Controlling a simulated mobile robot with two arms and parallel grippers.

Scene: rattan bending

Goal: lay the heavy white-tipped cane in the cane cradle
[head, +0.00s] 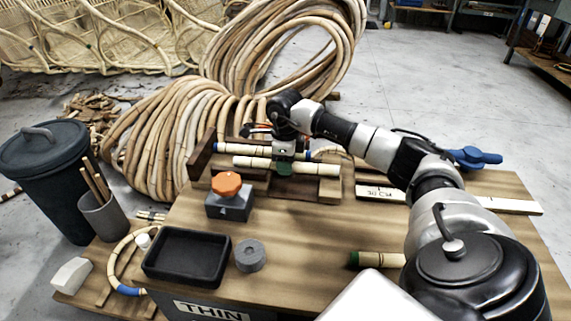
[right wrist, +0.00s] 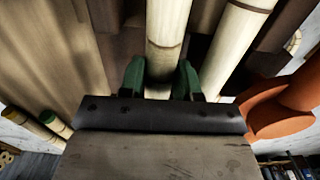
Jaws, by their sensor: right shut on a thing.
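The pale white-tipped cane (head: 252,162) lies level, left to right, at the wooden cane cradle (head: 202,158) on the bench. My right gripper (head: 284,168) is shut around its middle from above. In the right wrist view the cane (right wrist: 167,35) passes between the green fingers (right wrist: 162,80). A blue-tipped cane (head: 235,149) lies parallel just behind it, and its pale shaft (right wrist: 238,45) shows at the right in the wrist view. Whether the held cane touches the cradle's wood I cannot tell. My left gripper is not in view.
A grey block with an orange knob (head: 228,186) stands in front of the cradle. A black tray (head: 186,256) and grey cylinder (head: 249,256) are nearer. A green-tipped cane (head: 368,259) lies at front right, a ruler board (head: 480,203) farther right. Rattan coils (head: 170,130) stand behind.

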